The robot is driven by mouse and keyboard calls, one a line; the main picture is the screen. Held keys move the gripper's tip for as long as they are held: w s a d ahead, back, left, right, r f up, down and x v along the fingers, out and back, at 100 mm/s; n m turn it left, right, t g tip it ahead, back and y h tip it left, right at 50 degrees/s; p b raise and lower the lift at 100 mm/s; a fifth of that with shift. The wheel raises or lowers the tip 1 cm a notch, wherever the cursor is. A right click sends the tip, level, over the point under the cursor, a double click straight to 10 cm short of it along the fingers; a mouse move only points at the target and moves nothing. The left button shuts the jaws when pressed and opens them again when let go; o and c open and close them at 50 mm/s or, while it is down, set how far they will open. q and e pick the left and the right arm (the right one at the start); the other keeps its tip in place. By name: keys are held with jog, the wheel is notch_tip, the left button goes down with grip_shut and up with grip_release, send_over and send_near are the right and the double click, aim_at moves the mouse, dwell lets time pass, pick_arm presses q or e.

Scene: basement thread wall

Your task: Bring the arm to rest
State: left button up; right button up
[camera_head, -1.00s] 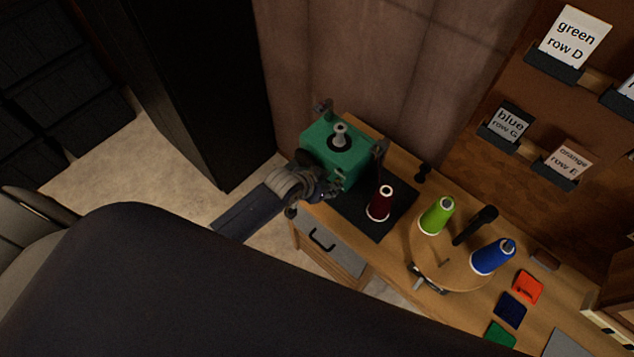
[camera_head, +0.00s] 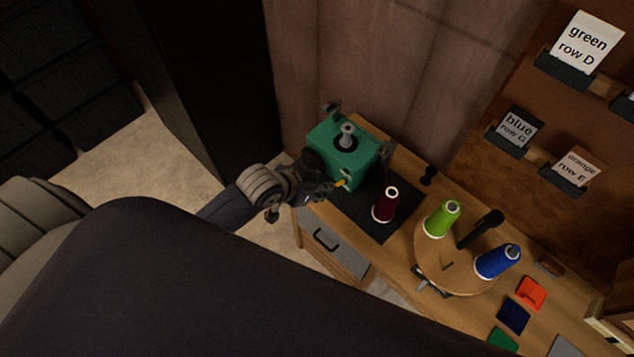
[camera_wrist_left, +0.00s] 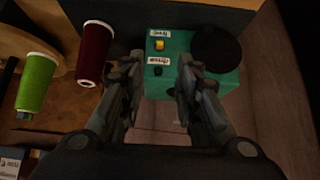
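My left arm reaches in from the left in the head view, with its left gripper (camera_head: 325,185) in front of the green machine (camera_head: 360,165). In the left wrist view, the two fingers of the left gripper (camera_wrist_left: 160,70) stand apart with nothing between them. Beyond them is the green machine's front (camera_wrist_left: 180,85), with a yellow button (camera_wrist_left: 159,45), a dark button (camera_wrist_left: 158,70) and a large black round part (camera_wrist_left: 215,50). No contact shows between fingers and machine. My right gripper is not in view.
A dark red thread cone (camera_head: 385,206) stands on a dark mat beside the machine. A round wooden turntable (camera_head: 445,275) holds a green cone (camera_head: 441,219) and a blue cone (camera_head: 497,262). A drawer (camera_head: 335,250) is below the bench front. Floor is clear left of the bench.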

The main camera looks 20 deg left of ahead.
pick_arm(q)
jog(key=shift+f, duration=0.15)
jog(key=s+a+f+n+g+y+b, duration=0.1)
jog(key=s+a+f+b, duration=0.2)
jog(key=f, duration=0.8)
jog(key=s+a+f+g+b, duration=0.1)
jog(key=s+f+b, duration=0.25)
jog(key=f, duration=0.75)
jog(key=s+a+f+n+g+y+b, duration=0.1)
jog(key=s+a+f+b, duration=0.3)
jog(key=f, duration=0.7)
jog(key=s+d+f+g+b, duration=0.1)
jog(key=s+f+b, duration=0.1)
jog(key=s+f, duration=0.7)
jog(key=s+d+f+g+b, duration=0.1)
jog(key=s+f+g+b, duration=0.1)
jog(key=s+f, duration=0.8)
jog(key=s, duration=0.6)
jog(key=shift+s+f+y, duration=0.15)
jog(key=shift+s+y, duration=0.15)
jog(key=shift+s, duration=0.1)
jog(key=shift+d, duration=0.15)
